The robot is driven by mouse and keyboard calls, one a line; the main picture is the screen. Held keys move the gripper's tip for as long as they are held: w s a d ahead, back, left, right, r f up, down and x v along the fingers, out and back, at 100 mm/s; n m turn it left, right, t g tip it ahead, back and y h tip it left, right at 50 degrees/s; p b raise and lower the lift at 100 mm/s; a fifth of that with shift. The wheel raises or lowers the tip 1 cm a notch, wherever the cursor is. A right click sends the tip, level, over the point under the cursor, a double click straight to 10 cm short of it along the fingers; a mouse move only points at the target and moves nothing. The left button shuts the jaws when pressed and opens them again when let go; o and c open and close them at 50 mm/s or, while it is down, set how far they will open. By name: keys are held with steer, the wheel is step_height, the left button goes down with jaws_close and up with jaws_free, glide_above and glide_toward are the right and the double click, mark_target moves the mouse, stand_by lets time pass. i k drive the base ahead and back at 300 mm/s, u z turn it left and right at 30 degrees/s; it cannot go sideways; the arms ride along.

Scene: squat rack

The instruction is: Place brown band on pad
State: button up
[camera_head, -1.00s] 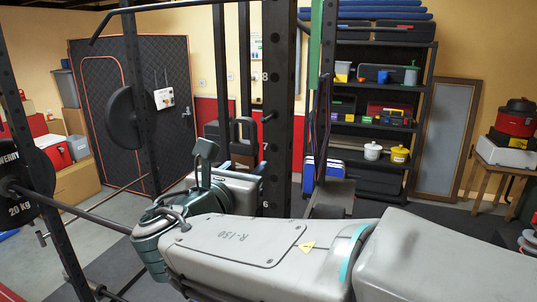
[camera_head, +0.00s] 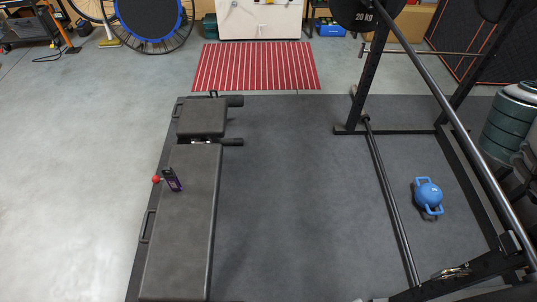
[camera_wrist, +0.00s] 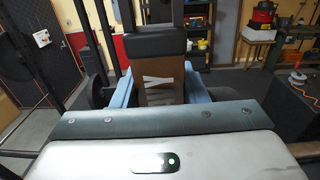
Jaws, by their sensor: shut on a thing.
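In the wrist view my gripper (camera_wrist: 160,92) is shut on the brown band (camera_wrist: 162,74), which shows between its two pale blue fingers. A dark block-like part stands right behind the band's top; I cannot tell whether they touch. In the head view a black bench lies at the left, with a long pad (camera_head: 180,245) and a shorter pad (camera_head: 202,117) beyond it. I cannot tell which of these pads the task means. A small dark purple item (camera_head: 172,180) stands on the long pad near its far end. My gripper and the band are outside the head view.
A red striped mat (camera_head: 260,66) lies at the back. The dark floor mat (camera_head: 290,210) between bench and rack is clear.

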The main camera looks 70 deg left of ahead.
mark_target(183, 283)
steer(key=u, duration=4.6)
steer(key=k, duration=0.7)
steer(key=u, duration=0.55)
